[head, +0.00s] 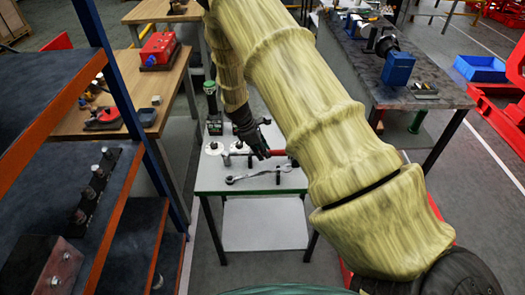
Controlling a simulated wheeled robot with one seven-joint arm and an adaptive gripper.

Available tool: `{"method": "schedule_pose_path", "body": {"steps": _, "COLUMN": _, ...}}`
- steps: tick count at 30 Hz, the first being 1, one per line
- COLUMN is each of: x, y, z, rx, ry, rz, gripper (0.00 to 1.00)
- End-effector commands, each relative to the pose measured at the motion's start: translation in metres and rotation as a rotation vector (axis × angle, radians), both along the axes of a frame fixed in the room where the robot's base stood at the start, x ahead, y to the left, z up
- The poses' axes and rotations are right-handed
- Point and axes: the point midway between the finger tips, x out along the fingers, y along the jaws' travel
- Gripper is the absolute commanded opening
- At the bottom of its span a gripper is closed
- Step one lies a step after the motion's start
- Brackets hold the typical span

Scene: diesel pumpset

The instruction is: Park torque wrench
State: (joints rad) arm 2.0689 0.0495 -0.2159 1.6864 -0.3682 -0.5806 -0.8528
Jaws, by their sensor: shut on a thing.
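My gripper (263,154) hangs low over a small white-topped table (232,184) in the middle of the head view. It is shut on the torque wrench (278,153), whose red handle shows to the right of the fingers. The fingers hide part of the wrench. The wrench lies close above the tabletop or on its supports; I cannot tell which. A silver wrench (260,174) lies in front of it, across dark supports near the table's front edge.
A green and black tool (211,105) stands upright at the table's back left. A shelf rack (125,85) rises on the left. A wooden bench (160,85) is behind it. A dark workbench (410,85) stands at the right, partly behind my arm.

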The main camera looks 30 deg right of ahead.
Motion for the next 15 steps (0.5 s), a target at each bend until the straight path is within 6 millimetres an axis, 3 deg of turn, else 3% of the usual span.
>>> {"method": "schedule_pose_path", "body": {"steps": 15, "x": 0.0005, "y": -0.0001, "z": -0.0069, "rx": 0.000, "ry": -0.001, "rz": 0.000, "gripper": 0.00}}
